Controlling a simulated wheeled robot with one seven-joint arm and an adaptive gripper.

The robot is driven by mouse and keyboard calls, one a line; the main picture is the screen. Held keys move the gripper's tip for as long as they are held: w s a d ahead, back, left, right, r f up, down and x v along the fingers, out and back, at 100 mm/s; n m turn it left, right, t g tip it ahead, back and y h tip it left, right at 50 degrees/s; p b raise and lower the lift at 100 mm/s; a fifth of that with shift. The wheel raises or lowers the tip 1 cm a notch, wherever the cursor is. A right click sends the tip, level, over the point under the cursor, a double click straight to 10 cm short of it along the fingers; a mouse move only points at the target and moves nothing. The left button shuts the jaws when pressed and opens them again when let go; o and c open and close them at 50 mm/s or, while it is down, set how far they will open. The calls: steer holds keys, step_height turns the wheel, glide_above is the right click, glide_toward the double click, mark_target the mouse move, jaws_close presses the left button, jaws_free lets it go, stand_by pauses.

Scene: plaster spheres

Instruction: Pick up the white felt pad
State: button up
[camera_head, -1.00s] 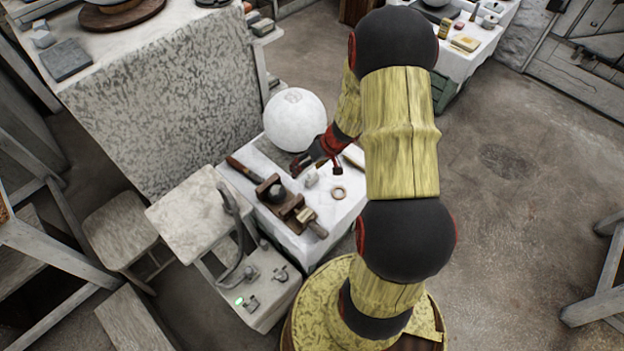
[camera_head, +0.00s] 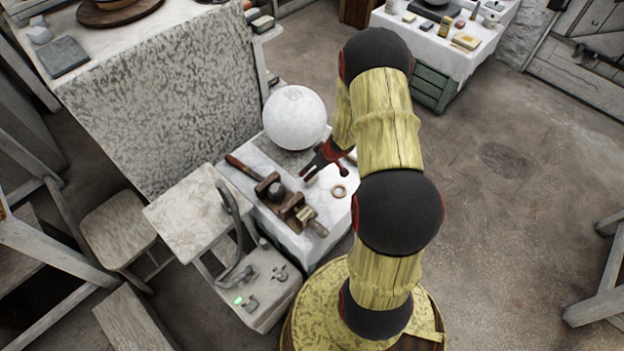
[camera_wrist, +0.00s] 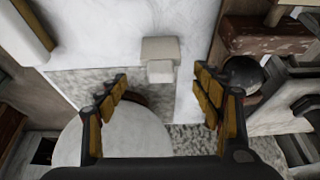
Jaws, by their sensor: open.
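The white felt pad (camera_wrist: 160,48) appears to be the small off-white, block-like piece in the wrist view, with a smaller pale part at its lower edge. It lies on the white cloth-covered table (camera_head: 312,238). My gripper (camera_wrist: 161,84) is open, its two fingers spread to either side below the pad in the picture. Nothing is between the fingertips, and I see no contact with the pad. In the head view my gripper (camera_head: 318,172) is low over the table, and it hides the pad there or nearly so.
A large white sphere (camera_head: 295,118) stands close behind my gripper; a rounded pale surface (camera_wrist: 118,135) shows in the wrist view. A wooden clamp-like tool (camera_head: 292,207) lies to the left, and a small ring (camera_head: 339,191) to the right. A grey-white stand (camera_head: 188,207) is further left.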

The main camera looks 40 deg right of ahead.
steer(key=shift+x, duration=1.35)
steer(key=shift+a, duration=0.1)
steer(key=shift+c, duration=1.4)
steer(key=c, duration=1)
steer(key=shift+r, duration=0.1)
